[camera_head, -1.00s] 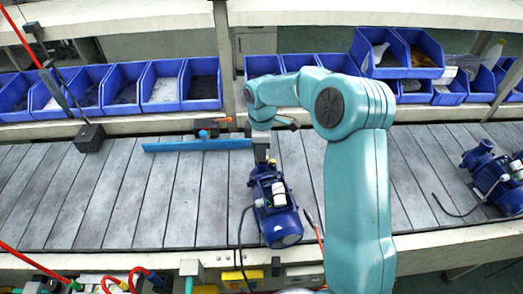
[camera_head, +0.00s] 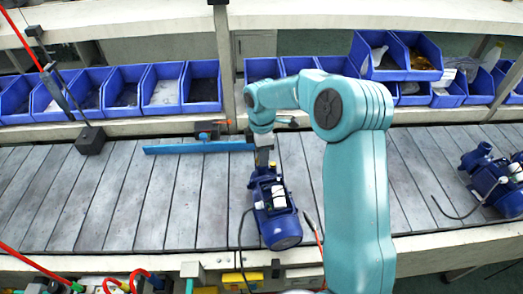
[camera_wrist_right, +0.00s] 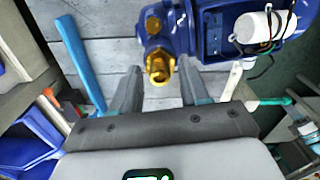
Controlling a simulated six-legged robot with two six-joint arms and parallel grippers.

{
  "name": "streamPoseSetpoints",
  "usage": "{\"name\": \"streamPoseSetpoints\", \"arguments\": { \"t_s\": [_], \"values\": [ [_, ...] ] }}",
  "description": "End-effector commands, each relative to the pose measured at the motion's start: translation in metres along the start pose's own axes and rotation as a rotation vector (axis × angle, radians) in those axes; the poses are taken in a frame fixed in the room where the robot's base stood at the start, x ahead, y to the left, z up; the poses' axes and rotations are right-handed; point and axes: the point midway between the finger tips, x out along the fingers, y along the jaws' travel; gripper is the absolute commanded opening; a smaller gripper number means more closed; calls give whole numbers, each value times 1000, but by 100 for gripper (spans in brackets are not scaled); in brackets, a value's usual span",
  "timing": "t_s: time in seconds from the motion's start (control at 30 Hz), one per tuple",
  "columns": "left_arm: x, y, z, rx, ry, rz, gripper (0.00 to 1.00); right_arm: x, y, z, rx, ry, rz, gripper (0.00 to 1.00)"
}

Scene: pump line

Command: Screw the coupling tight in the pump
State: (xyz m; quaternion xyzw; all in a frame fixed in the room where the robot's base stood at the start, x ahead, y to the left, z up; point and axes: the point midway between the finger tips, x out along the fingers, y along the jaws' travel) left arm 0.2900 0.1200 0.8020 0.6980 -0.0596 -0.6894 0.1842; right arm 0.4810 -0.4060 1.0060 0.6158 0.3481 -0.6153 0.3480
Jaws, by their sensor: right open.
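The blue pump (camera_head: 273,208) lies on the slatted conveyor in the middle of the head view. Its blue body also fills the upper right of the right wrist view (camera_wrist_right: 212,32). The brass coupling (camera_wrist_right: 158,64) sticks out of the pump's end in the right wrist view, with a second brass part above it. My right gripper (camera_wrist_right: 158,80) is open, one finger on each side of the coupling in that view. I cannot tell whether they touch it. In the head view my right gripper (camera_head: 264,157) is at the pump's far end. My left gripper is not in view.
A second blue pump (camera_head: 491,180) lies at the right with a black cable. A blue bar (camera_head: 200,147) lies along the conveyor's far edge, and a black block (camera_head: 90,140) sits at the left. Blue bins (camera_head: 202,87) line the back. The conveyor's left part is clear.

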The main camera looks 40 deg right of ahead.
Motion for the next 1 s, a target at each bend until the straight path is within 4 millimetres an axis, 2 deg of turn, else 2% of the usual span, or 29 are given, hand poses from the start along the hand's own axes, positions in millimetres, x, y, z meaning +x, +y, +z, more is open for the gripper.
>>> {"name": "streamPoseSetpoints", "arguments": {
  "t_s": [0.17,0.43,0.73,1.0],
  "values": [
    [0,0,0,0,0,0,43,0,0,0,-3,0,0,45],
    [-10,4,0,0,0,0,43,-1,0,0,-281,-1,-1,45],
    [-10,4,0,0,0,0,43,0,0,0,-313,-1,-1,45],
    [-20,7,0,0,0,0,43,0,0,0,-591,-1,-1,45]
  ]
}}
